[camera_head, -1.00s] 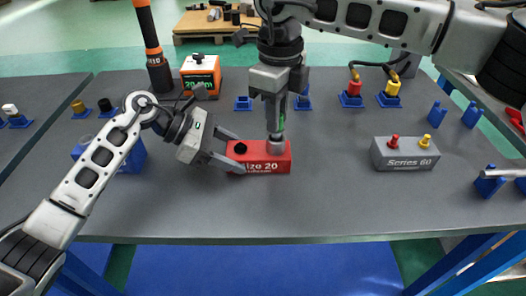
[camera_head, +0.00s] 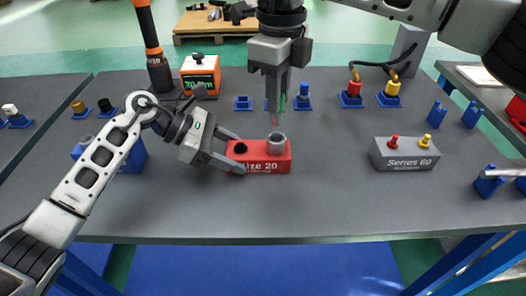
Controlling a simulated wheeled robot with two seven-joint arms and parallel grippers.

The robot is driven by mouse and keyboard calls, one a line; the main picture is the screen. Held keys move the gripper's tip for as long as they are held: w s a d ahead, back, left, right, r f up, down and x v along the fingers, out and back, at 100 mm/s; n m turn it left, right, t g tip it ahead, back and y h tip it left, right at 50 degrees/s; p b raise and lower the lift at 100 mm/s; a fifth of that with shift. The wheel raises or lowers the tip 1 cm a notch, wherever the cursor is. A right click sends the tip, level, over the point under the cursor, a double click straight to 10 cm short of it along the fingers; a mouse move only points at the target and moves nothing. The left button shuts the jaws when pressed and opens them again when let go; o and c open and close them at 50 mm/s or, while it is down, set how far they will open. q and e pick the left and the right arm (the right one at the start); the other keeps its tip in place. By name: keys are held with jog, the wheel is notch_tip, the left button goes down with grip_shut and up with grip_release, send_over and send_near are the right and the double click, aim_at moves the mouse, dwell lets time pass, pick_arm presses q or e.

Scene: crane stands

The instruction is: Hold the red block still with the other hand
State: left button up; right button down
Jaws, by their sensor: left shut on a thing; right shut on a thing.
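The red block (camera_head: 265,164), marked "Size 20", sits on the grey table. It has a dark round fitting at its left and a grey metal ring-like fitting (camera_head: 277,143) at its right. My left gripper (camera_head: 235,153) is shut on the block's left end, one finger behind and one in front.
A grey "Series 60" block (camera_head: 405,155) with red and yellow plugs stands to the right. An orange-and-white box (camera_head: 201,76) is at the back left. Several blue holders stand along the back and right. The front of the table is clear.

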pick_arm(q)
jog(key=shift+r, duration=0.1)
jog(key=o, duration=1.3)
jog(key=shift+c, duration=0.2)
